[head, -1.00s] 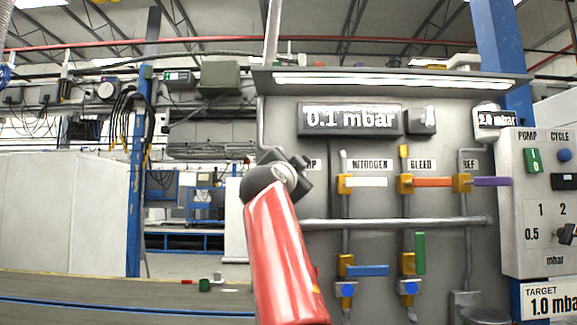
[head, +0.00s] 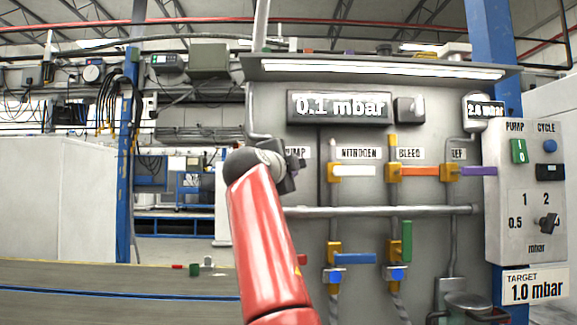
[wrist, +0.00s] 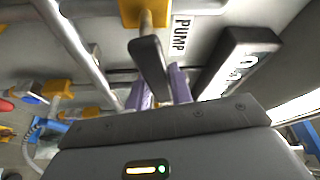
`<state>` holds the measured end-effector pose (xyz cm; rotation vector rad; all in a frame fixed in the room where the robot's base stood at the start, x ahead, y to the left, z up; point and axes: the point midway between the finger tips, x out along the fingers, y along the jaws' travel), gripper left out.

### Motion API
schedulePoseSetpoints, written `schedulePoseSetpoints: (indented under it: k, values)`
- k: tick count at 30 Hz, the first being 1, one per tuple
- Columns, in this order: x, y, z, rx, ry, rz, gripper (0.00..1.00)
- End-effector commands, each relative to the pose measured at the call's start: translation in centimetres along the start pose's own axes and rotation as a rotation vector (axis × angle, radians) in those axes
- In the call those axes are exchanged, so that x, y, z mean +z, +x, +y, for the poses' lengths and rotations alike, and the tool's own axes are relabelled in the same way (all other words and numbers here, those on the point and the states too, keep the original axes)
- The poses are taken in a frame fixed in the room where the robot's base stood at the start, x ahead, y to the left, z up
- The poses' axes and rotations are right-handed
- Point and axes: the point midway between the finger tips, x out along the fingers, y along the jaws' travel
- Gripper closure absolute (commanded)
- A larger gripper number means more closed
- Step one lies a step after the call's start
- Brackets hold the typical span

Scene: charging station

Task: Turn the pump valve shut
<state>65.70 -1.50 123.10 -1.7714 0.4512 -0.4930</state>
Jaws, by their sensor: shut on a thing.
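My gripper (wrist: 162,92) has its purple fingers closed around the dark lever handle of the pump valve (wrist: 150,62). The valve's yellow body (wrist: 135,12) sits at the top of the wrist view, beside the PUMP label (wrist: 180,35). The handle runs from the valve stem down between the fingers, roughly along the line of the nearby pipe. In the head view my red arm reaches up to the PUMP label (head: 296,152). The dark end of my gripper (head: 288,176) is just under it and covers the pump valve.
The main display (head: 340,107) reads 0.1 mbar, above the labels. To the right are the white nitrogen handle (head: 354,171), the orange bleed handle (head: 420,171) and the purple handle (head: 478,171). A horizontal pipe (head: 400,211) crosses below. A control box (head: 530,190) stands at the right.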

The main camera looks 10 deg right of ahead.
Motion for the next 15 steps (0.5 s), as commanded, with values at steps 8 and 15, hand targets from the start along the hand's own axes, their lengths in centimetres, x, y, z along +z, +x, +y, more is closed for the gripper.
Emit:
schedulePoseSetpoints:
  k: [8,15]
  values:
    - [0.02,0.02,0.06,0.002,0.0,0.0,1.0]
    - [0.01,0.02,0.05,0.001,-0.001,0.0,0.56]
